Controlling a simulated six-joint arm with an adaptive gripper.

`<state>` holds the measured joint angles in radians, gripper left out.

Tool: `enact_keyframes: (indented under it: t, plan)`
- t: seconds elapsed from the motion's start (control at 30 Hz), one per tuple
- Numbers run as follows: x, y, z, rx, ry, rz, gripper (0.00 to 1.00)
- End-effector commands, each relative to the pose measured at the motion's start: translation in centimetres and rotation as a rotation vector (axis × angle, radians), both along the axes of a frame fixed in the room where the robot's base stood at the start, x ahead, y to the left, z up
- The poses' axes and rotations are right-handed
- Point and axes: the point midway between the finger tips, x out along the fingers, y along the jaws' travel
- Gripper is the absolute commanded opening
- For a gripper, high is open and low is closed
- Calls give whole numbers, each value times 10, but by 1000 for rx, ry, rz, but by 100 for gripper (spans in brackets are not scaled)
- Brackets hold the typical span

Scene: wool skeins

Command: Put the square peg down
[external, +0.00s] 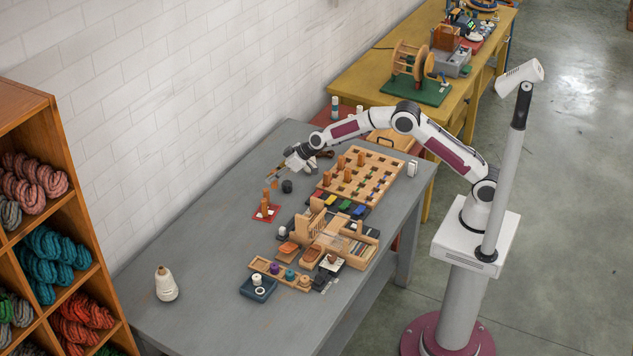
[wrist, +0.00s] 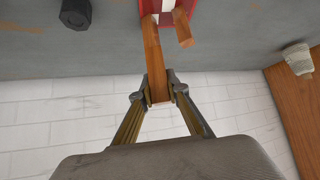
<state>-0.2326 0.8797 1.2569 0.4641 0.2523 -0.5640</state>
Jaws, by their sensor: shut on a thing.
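My gripper (wrist: 160,88) is shut on a long orange-brown wooden peg with square edges, the square peg (wrist: 152,50), in the wrist view. The peg extends from between the fingertips toward a red mat with white marks (wrist: 206,16). A second wooden peg (wrist: 183,30) stands on that mat beside the held one. I cannot tell whether the held peg touches the mat. In the external view my gripper (external: 273,174) is over the grey table, behind the red mat (external: 275,217); the held peg is too small there to make out clearly.
A dark cylinder (external: 287,186) stands near my gripper. A wooden pegboard (external: 377,160) with several pegs is to the right. Wooden holders and trays (external: 325,235) crowd the front right. A pale yarn cone (external: 166,284) stands front left. The table's left part is mostly clear.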

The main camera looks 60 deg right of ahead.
Motion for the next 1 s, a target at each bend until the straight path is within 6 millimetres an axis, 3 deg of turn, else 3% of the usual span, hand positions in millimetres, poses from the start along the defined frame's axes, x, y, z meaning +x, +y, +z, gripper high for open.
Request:
enact_keyframes:
  t: [0.23, 0.63, 1.0]
  plan:
    - [0, 0, -11, 1, 1, 0, 2]
    - [0, 0, -52, 0, 2, -1, 2]
    - [0, 0, -58, 1, 0, 1, 2]
